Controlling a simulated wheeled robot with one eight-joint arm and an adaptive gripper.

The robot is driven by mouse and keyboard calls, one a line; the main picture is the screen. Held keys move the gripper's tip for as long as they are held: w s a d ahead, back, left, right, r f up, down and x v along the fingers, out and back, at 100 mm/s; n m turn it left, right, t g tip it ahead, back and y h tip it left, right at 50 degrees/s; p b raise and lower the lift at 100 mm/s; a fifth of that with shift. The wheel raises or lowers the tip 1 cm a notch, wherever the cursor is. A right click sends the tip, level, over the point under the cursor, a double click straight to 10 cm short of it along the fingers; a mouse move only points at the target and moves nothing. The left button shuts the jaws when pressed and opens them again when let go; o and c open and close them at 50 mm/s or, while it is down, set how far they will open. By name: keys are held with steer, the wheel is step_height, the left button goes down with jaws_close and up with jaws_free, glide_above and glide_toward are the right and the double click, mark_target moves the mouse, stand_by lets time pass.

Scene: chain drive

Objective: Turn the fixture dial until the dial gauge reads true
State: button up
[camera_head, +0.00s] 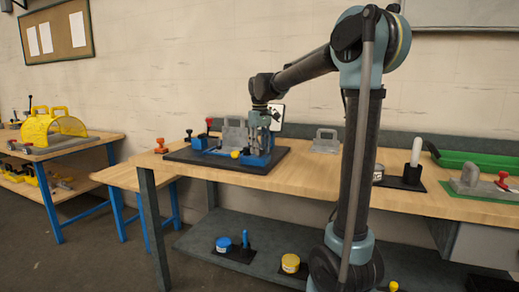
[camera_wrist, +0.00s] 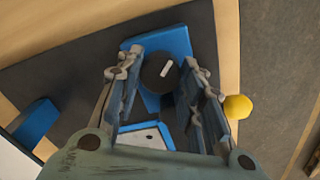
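The fixture dial, a dark round knob with a white mark (camera_wrist: 158,72), sits on a blue block (camera_wrist: 178,40) in the wrist view. The mark is tilted off the picture's vertical. My gripper (camera_wrist: 160,76) has one finger on each side of the dial, with small gaps visible; I see no clear contact. In the head view my gripper (camera_head: 262,118) is over the blue fixture (camera_head: 256,160) and hides the dial. A white panel (camera_head: 277,112) behind it may be the gauge; its reading cannot be made out.
The fixture stands on a dark base plate (camera_head: 190,156) on the wooden bench (camera_head: 300,172). A yellow knob (camera_wrist: 238,107) is close to my right finger. A grey block with a handle (camera_head: 325,140) and a green tray (camera_head: 480,163) are further right.

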mark_target(260, 148)
steer(key=shift+n, duration=1.8)
steer(key=shift+d, duration=0.1)
steer(key=o, duration=1.1)
steer(key=shift+c, duration=0.2)
step_height(260, 148, up, 12)
